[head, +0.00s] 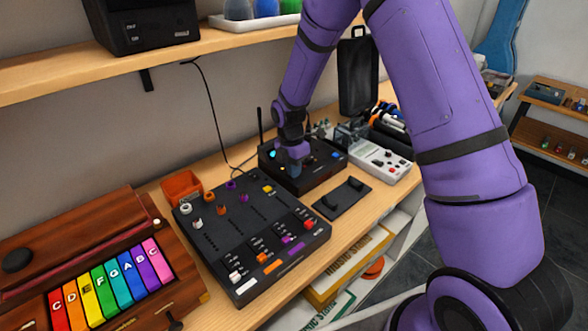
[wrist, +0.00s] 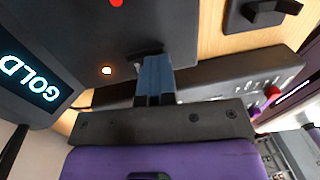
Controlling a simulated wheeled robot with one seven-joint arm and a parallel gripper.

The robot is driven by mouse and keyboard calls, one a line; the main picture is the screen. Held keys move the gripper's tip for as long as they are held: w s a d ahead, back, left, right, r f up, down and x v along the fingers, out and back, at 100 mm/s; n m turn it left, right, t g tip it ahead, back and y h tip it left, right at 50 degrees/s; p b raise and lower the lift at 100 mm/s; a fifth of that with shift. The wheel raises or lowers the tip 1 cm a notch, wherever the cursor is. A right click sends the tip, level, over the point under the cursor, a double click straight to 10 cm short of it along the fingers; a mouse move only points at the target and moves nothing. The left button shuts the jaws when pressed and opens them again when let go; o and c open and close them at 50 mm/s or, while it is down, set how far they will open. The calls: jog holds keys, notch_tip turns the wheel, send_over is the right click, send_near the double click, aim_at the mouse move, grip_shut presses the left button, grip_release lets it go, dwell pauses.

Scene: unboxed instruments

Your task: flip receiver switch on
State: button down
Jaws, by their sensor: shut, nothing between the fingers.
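The receiver (head: 322,174) is a black box with an upright antenna on the bench, behind the mixer. In the wrist view its dark face (wrist: 130,38) fills the upper middle, with a lit screen reading GOLD (wrist: 28,80) and a glowing orange spot (wrist: 106,70). A red round part (wrist: 116,3) shows at the top edge. My gripper (head: 291,160) is over the receiver's left part. In the wrist view my gripper's blue fingertips (wrist: 152,62) are together and empty, at the edge of that face; contact cannot be told. I cannot make out the switch lever.
A black mixer (head: 255,235) with colored knobs and sliders lies in front of the receiver. A black plate with two raised parts (head: 342,197) lies beside it. A white device (head: 380,160) stands at right. A colored keyboard box (head: 105,280) and orange bin (head: 181,187) are left. A shelf hangs above.

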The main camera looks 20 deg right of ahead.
jog(key=shift+w+a+r, duration=0.15)
jog(key=shift+w+a, duration=0.1)
jog(key=shift+w, duration=0.5)
